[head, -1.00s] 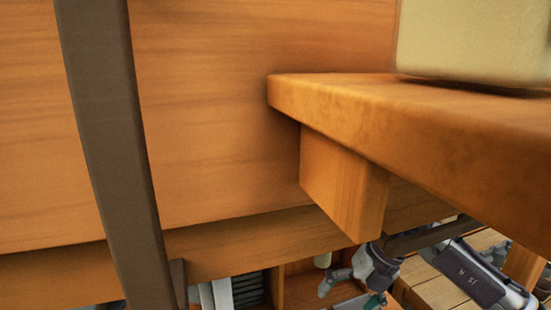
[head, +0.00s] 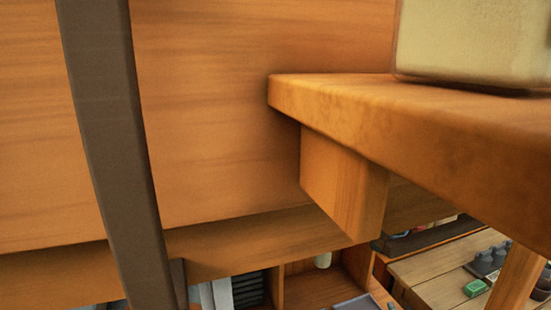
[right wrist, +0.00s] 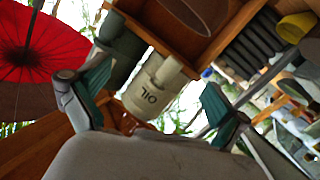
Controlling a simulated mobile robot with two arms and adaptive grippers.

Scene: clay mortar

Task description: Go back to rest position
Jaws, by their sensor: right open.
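My right gripper (right wrist: 156,82) shows in the right wrist view with its two fingers spread wide apart and nothing between them. A pale can marked OIL (right wrist: 155,88) appears behind the gap between the fingers, apart from them as far as I can tell. Neither gripper shows in the head view. My left gripper is not in either view.
In the head view a wooden shelf (head: 420,115) with a pale block (head: 470,45) juts in close at right. A dark vertical strip (head: 115,150) crosses the left. Below right, a wooden table (head: 440,285) holds a green item (head: 475,288). A red umbrella (right wrist: 40,45) shows in the wrist view.

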